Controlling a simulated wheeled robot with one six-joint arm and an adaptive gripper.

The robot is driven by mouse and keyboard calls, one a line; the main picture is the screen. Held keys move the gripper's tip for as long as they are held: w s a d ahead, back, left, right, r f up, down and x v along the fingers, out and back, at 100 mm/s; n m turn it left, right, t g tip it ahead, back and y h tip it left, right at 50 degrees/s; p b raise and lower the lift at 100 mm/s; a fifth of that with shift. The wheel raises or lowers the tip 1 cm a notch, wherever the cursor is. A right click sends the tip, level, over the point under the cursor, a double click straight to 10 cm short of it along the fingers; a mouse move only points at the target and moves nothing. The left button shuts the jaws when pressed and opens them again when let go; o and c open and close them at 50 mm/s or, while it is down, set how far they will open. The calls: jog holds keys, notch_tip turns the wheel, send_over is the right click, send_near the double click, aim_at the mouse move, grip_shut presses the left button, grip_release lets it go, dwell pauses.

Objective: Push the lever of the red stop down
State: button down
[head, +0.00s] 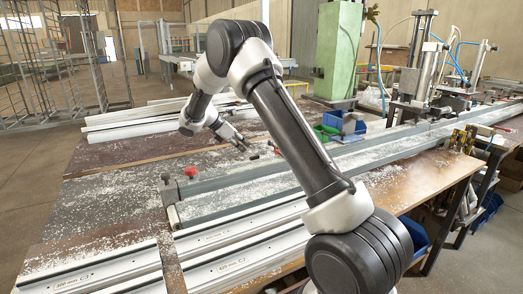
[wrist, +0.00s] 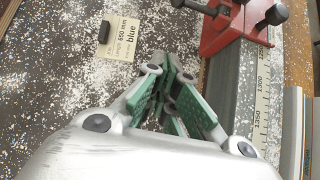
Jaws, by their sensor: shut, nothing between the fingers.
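The red stop (wrist: 232,30) sits on the grey rail at the upper right of the wrist view. A dark lever (wrist: 194,6) reaches left from it, cut by the top edge, and a black knob (wrist: 274,13) is at its right. I cannot tell how far the lever is tilted. In the head view the stop is a small red spot (head: 277,151) on the rail. My gripper (wrist: 168,77) is shut and empty, with green pads together, below and left of the stop in the wrist view and apart from it. In the head view my gripper (head: 240,143) hangs left of the stop.
A label card (wrist: 124,37) reading 650 mm and blue lies on the chip-strewn bench beside a small black block (wrist: 104,32). A scale (wrist: 262,90) runs along the rail. White profiles (head: 215,240) lie in front; green and blue bins (head: 340,124) stand behind.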

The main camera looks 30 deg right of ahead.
jog(key=x, duration=0.9)
jog(key=shift+s+d+f, duration=0.15)
jog(key=shift+d, duration=0.05)
jog(key=shift+d+r, duration=0.65)
jog(key=shift+r, duration=0.15)
jog(key=shift+d+r, duration=0.45)
jog(key=shift+r, duration=0.35)
